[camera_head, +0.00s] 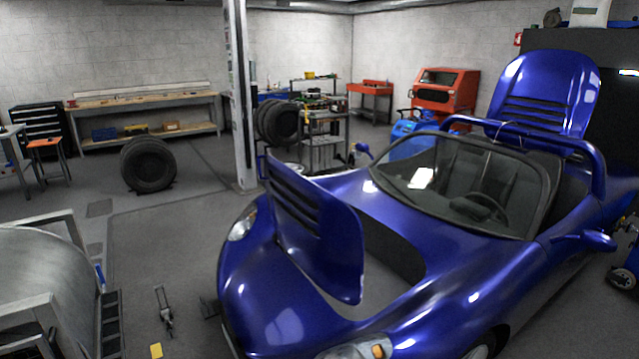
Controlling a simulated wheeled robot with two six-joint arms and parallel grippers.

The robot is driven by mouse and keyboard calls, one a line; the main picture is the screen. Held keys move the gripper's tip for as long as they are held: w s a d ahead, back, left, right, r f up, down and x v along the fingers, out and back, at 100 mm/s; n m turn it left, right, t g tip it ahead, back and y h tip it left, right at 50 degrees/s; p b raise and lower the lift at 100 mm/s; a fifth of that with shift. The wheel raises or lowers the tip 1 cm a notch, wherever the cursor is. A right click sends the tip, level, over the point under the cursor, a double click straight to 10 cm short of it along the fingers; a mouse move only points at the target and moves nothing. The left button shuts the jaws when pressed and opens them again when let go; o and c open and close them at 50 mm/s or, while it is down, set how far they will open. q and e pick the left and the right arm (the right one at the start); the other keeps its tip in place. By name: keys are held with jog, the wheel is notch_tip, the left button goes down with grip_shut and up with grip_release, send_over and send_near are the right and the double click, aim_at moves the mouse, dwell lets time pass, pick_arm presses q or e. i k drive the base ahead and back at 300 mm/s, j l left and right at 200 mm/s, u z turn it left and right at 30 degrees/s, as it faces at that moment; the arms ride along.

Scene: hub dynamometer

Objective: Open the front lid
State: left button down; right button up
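A blue open-top sports car (450,290) fills the right half of the head view, its nose toward me. Its front lid (335,250) stands raised and steeply tilted at the nose, with dark slats in its upper left part. Behind the lid, the front compartment (395,250) lies open and shows a dark inner wall and a grey floor. Part of the compartment is hidden by the lid. The car's rear lid (550,85) is also raised. Neither of my grippers shows in this view.
A rounded grey metal body (45,270) stands at the lower left. A floor jack-like tool (164,310) lies between it and the car. A white post (240,120), stacked tires (148,165) and a workbench (140,98) stand farther back. Floor left of the car is mostly clear.

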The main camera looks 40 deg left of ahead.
aim_at(323, 234)
jog(key=i+j+u, duration=0.15)
jog(key=i+u, duration=0.2)
jog(key=i+j+u, duration=0.1)
jog(key=i+u, duration=0.25)
jog(key=i+j+u, duration=0.2)
jog(key=i+j, duration=0.25)
jog(key=i, duration=0.15)
